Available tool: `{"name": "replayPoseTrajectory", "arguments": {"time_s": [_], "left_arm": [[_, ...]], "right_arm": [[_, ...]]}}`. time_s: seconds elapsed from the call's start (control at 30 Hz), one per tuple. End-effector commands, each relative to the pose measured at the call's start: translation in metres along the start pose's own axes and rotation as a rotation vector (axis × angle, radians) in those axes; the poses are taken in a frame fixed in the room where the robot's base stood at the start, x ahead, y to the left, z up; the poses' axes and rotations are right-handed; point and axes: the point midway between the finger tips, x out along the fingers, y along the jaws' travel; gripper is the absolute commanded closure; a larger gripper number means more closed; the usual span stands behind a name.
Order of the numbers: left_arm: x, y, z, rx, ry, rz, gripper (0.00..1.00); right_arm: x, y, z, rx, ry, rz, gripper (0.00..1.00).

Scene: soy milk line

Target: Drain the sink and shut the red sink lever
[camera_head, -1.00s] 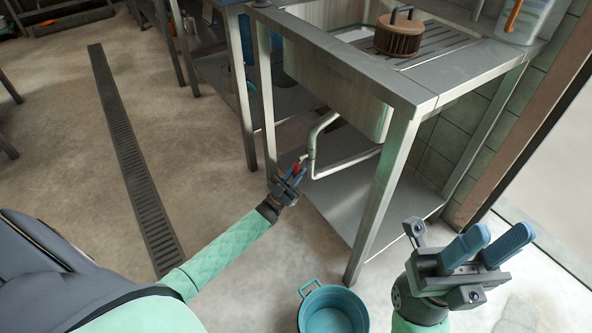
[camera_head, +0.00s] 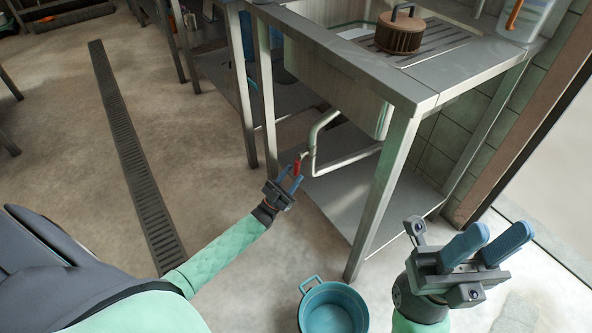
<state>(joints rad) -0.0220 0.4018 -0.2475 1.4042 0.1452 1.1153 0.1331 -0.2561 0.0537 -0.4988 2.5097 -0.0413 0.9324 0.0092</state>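The steel sink (camera_head: 340,75) is set in a metal table. A pale drain pipe (camera_head: 322,126) bends down from it below the table. The red sink lever (camera_head: 297,167) is on the pipe's lower end, left of the pipe. My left gripper (camera_head: 291,182) is just below the lever, its blue fingers apart and close to it; whether they touch it is too small to tell. My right gripper (camera_head: 490,243) is open and empty at the lower right, away from the sink. The water level in the sink cannot be made out clearly.
A teal bucket (camera_head: 332,308) stands on the floor at the bottom middle. The table's front leg (camera_head: 385,195) and lower shelf (camera_head: 350,195) are near my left arm. A brown strainer (camera_head: 399,34) sits on the tabletop. A floor drain (camera_head: 135,160) runs along the left.

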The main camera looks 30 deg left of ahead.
Motion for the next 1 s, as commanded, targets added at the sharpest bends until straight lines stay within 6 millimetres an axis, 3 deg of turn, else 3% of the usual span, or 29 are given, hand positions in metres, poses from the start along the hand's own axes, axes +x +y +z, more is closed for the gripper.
{"name": "replayPoseTrajectory", "arguments": {"time_s": [0.1,0.33,0.9,1.0], "left_arm": [[-0.019,0.0,0.0,0.0,-0.003,0.0,0.61],[-0.041,0.0,0.0,0.0,-0.001,0.0,0.61],[-0.043,0.0,0.0,0.0,0.0,0.0,0.61],[-0.038,0.007,-0.003,-0.006,0.009,0.002,0.61]], "right_arm": [[0.002,0.001,0.0,-0.005,0.001,0.003,0.64],[0.0,0.001,-0.001,-0.011,-0.008,0.006,0.64],[-0.001,0.001,-0.001,-0.012,-0.009,-0.005,0.64],[0.0,0.001,-0.001,-0.013,-0.006,-0.002,0.64]]}}
